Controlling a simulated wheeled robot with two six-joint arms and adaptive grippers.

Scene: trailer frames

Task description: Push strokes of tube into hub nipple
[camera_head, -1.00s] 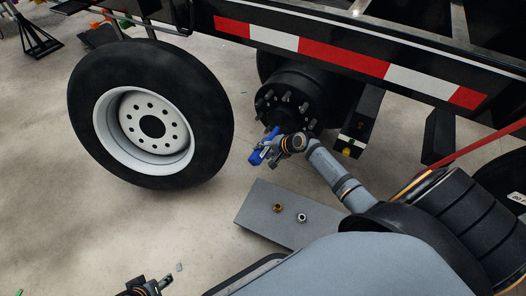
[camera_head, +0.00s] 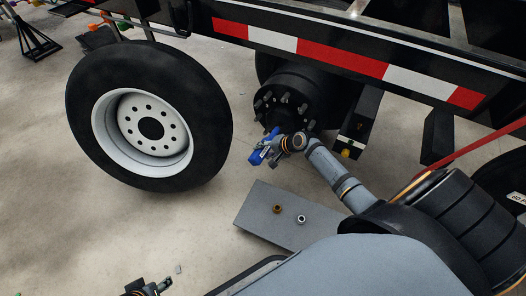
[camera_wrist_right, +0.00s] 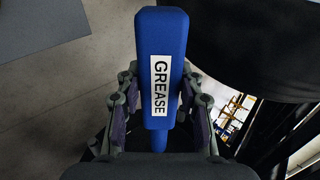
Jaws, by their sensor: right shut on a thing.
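My right gripper (camera_head: 268,150) is shut on a blue grease tube (camera_head: 258,157), just in front of the black wheel hub (camera_head: 286,103) with its ring of studs. In the right wrist view the tube (camera_wrist_right: 161,40) stands between the two fingers (camera_wrist_right: 157,105), with a white label reading GREASE. Its narrow end points down in that view, into dark parts. The hub nipple is too small to tell, and I cannot tell whether the tube's tip touches it. My left gripper (camera_head: 147,287) is at the bottom edge, partly cut off; its fingers are too small to judge.
A large wheel (camera_head: 150,115) stands upright left of the hub. A grey board (camera_head: 262,225) with a brass nut (camera_head: 277,208) and a silver nut (camera_head: 301,219) lies below my right gripper. The trailer rail (camera_head: 345,60) runs above the hub. Bare floor lies at lower left.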

